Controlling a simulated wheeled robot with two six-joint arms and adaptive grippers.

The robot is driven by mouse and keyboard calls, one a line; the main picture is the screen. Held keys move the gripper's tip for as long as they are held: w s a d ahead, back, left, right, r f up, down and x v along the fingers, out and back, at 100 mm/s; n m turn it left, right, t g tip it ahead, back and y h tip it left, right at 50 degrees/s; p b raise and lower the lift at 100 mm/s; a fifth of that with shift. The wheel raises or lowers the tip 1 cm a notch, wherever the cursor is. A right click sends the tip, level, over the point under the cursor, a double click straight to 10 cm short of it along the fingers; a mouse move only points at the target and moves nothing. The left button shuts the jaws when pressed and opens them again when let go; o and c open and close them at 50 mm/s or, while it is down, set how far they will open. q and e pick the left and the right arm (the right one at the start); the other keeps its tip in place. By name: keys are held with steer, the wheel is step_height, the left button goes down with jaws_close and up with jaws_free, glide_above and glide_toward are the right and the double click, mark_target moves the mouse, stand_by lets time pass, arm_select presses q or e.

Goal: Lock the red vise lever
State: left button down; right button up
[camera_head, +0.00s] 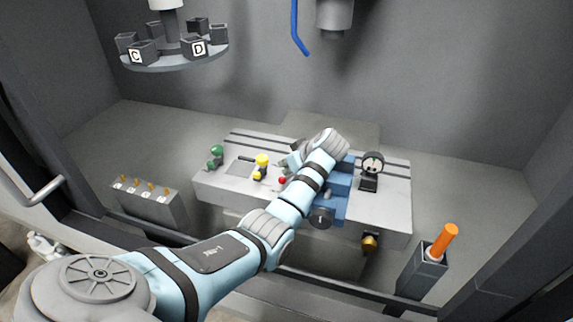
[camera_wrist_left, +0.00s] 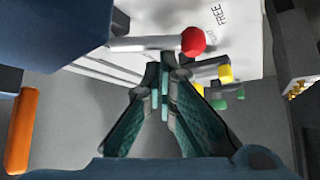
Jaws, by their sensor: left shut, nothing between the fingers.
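The red ball of the vise lever (camera_wrist_left: 193,40) shows in the left wrist view at the end of a pale rod that comes from the left. It also shows small in the head view as a red knob (camera_head: 282,181), left of the blue vise (camera_head: 338,187). My left gripper (camera_wrist_left: 164,62) is shut and empty, with its fingertips just below the lever rod and left of the red ball. I cannot tell whether the fingertips touch the rod. In the head view my left arm covers part of the vise. My right gripper is not in view.
On the grey bench (camera_head: 225,187) stand a green knob (camera_head: 216,152), a yellow knob (camera_head: 262,161) and a dial gauge (camera_head: 372,164). An orange-handled tool (camera_head: 444,238) stands in a holder at right. A carousel of lettered blocks (camera_head: 172,60) hangs upper left.

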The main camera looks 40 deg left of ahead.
arm_select(q)
steer(key=shift+d, duration=0.15)
steer(key=shift+s+d, duration=0.1)
steer(key=shift+d, duration=0.05)
steer(key=shift+s+d+f+n+g+b, duration=0.1)
steer(key=shift+d+n+g+b, duration=0.45)
steer(key=shift+n, duration=0.25)
steer(key=shift+d+p, duration=0.3)
steer(key=shift+d, duration=0.2)
